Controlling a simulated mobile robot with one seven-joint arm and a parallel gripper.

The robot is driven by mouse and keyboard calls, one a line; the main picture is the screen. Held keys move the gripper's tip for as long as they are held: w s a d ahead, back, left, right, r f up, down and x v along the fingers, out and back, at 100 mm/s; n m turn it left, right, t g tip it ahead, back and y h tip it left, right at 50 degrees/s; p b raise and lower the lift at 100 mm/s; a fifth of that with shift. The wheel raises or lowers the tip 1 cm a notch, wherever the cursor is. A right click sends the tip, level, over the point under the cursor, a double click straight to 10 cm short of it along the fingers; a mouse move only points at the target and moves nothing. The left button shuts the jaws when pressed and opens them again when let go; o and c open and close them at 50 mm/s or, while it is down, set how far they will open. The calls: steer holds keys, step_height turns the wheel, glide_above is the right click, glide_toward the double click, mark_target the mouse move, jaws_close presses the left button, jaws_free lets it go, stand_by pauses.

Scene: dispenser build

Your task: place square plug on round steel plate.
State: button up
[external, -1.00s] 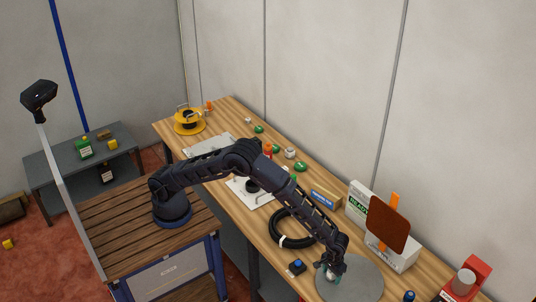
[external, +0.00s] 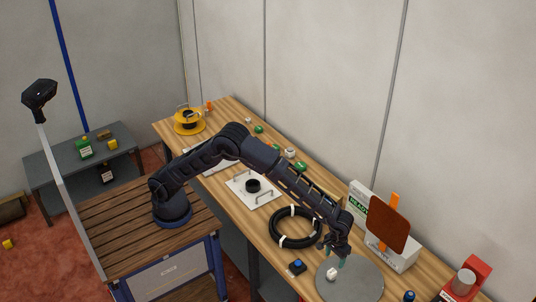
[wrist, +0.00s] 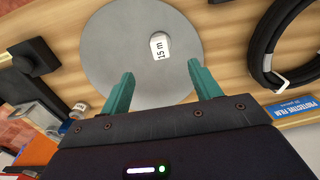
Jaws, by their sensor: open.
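The round steel plate (external: 358,284) lies flat on the wooden bench at the front right; it also shows as a grey disc in the wrist view (wrist: 110,50). A small white plug, squarish with a rounded top and marked "15 m" (wrist: 160,46), rests on the plate; in the external view it is a small white block (external: 331,274) toward the plate's left side. My gripper (external: 336,262) is above the plate near the plug. Its teal fingers (wrist: 160,74) are open, with nothing between them, and the plug is apart from them, beyond the tips in the wrist view.
A black cable coil (external: 275,234) lies left of the plate, and a small black box with a blue button (external: 297,267) sits close by. A white box (external: 404,258) with an orange-handled brown paddle (external: 389,224) stands behind. A red device (external: 466,281) is at right.

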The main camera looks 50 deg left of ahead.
steer(key=w+a+r, duration=0.5)
steer(key=a+r, duration=0.2)
steer(key=a, duration=0.2)
steer(key=w+a+r, duration=0.4)
steer(key=a+r, duration=0.3)
steer(key=a, duration=0.2)
steer(key=a+r+t+h, duration=0.1)
steer(key=a+r, duration=0.4)
steer(key=a, duration=0.6)
steer(key=a+r, duration=0.6)
steer(key=a, duration=0.5)
steer(key=s+a+r+t, duration=0.15)
steer(key=s+a, duration=0.35)
steer(key=a, duration=0.6)
steer(key=s+a+r+t, duration=0.1)
steer(key=s+a+r, duration=0.3)
steer(key=a, duration=0.7)
steer(key=s+a+f, duration=0.2)
steer(key=s+a, duration=0.3)
steer(key=s, duration=0.2)
steer(key=s+a+f+t+y, duration=0.1)
steer(key=s+a+f, duration=0.2)
steer(key=s+a, duration=0.3)
steer(key=shift+s+f, duration=0.15)
steer(key=shift+s, duration=0.9)
